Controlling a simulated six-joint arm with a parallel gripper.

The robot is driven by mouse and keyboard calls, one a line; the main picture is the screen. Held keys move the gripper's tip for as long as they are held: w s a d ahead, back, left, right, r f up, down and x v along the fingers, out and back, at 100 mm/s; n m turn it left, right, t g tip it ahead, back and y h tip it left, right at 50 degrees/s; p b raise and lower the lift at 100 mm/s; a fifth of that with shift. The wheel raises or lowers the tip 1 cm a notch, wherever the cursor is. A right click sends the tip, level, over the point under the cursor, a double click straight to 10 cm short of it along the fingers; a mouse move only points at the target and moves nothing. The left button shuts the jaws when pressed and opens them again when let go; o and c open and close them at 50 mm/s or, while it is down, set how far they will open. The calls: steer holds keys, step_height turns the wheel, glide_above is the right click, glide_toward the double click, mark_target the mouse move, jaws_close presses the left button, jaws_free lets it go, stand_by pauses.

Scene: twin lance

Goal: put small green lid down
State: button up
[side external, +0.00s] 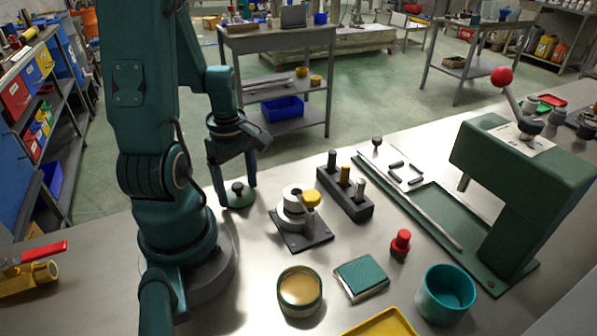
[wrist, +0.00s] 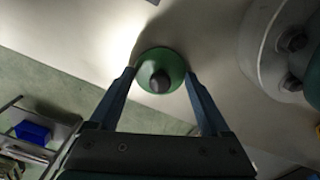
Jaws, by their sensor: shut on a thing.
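The small green lid (side external: 238,198) is a round green disc with a dark knob on top. It is at the left part of the bench, close to the bench's far edge. My gripper (side external: 236,188) points down with its two fingers on either side of the lid. In the wrist view the lid (wrist: 160,62) sits between the two fingertips (wrist: 160,75), which are shut on its rim. The lid looks level and is at or very near the bench surface; I cannot tell whether it touches.
A dark plate with pale round parts (side external: 297,212) stands to the right of the lid.

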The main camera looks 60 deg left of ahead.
mark_target(238, 184)
steer(key=o, duration=1.2)
steer(key=shift+c, duration=0.2)
steer(key=shift+r, duration=0.1)
step_height(238, 184, up, 11)
steer(key=w+d+r+m+t, duration=0.2)
steer(key=d+m, duration=0.6)
steer(key=m, duration=0.3)
steer(key=w+d+r+m+t, duration=0.1)
steer(key=d+r+m+t, duration=0.1)
steer(key=d+m, duration=0.6)
steer(key=m+t, duration=0.1)
steer(key=m, duration=0.2)
steer(key=shift+w+d+m+t, duration=0.3)
steer(key=shift+w, duration=0.1)
